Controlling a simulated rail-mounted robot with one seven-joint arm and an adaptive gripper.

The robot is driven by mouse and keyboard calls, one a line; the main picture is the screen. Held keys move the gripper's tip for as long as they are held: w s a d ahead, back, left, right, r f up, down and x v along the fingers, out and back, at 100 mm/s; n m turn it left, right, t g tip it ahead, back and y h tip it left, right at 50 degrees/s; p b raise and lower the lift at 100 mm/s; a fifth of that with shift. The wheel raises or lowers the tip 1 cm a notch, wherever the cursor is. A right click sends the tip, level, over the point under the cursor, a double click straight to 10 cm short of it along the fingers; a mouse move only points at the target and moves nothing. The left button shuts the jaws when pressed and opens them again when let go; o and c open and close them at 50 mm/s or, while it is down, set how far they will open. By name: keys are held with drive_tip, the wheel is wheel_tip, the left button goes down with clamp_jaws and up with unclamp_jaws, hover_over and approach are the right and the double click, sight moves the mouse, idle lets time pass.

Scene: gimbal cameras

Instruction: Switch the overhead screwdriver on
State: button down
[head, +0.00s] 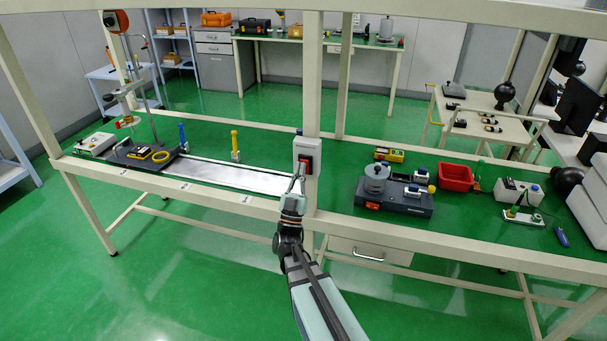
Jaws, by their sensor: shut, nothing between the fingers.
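A pale switch box (307,148) is fixed to the upright post in the middle of the bench. It has a dark face and a red part low on its front. My gripper (299,175) is shut and empty. Its tips are just below and in front of the box, overlapping the red part in the picture. I cannot tell whether they touch it. An orange round reel (116,20) hangs from the frame at the upper left, above a stand. A tool hanging below it (124,90) is small and hard to make out.
A light metal track (235,178) runs along the green bench left of the post. Yellow (235,147) and blue (182,137) upright tools stand behind it. A grey device (394,197) and a red bin (455,177) stand to the right. The bench's front rail lies beneath my arm.

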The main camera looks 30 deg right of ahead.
drive_tip(key=s+a+f+b, duration=0.1)
drive_tip(key=s+a+f, duration=0.4)
drive_tip(key=s+a, duration=0.2)
drive_tip(key=shift+s+a+b, duration=0.3)
drive_tip(key=shift+s+b, duration=0.05)
drive_tip(key=shift+s, duration=0.75)
